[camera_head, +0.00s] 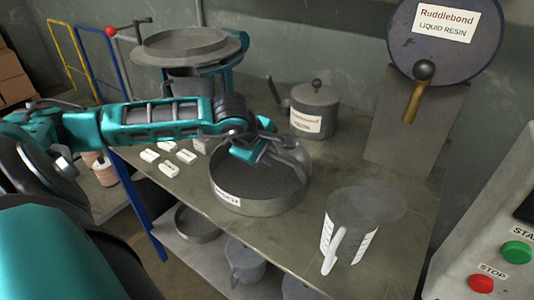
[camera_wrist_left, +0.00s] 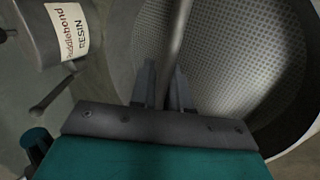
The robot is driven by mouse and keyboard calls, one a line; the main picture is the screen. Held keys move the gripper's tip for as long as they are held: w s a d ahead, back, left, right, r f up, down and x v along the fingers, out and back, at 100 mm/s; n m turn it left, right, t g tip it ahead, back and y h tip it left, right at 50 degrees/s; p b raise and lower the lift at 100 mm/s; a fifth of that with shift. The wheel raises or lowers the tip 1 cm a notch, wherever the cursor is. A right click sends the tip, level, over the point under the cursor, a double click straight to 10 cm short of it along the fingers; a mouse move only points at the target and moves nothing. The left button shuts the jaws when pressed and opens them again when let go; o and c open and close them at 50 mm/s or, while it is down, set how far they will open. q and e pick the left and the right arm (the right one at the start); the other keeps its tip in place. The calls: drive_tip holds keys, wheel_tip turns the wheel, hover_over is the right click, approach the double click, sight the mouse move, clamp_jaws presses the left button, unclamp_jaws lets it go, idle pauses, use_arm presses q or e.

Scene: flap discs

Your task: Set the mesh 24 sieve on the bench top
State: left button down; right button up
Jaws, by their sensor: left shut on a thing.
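The mesh 24 sieve (camera_head: 262,206) is a round grey metal pan with a white label on its front rim. It is at the middle of the bench top (camera_head: 195,205), and the picture does not settle whether it rests there or hangs just above. My left gripper (camera_head: 262,152) reaches over it from the left. My right gripper is not in view.
A lidded resin pot (camera_head: 314,110) stands behind the sieve. A clear measuring jug (camera_head: 347,230) stands at the front right. Several small white blocks (camera_head: 168,169) lie to the left. Pans sit on a lower shelf (camera_head: 215,258).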

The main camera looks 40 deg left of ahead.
use_arm(q)
drive_tip(key=c, duration=1.1)
unclamp_jaws()
drive_tip(key=v, duration=1.2)
drive_tip(key=shift+r, duration=0.1)
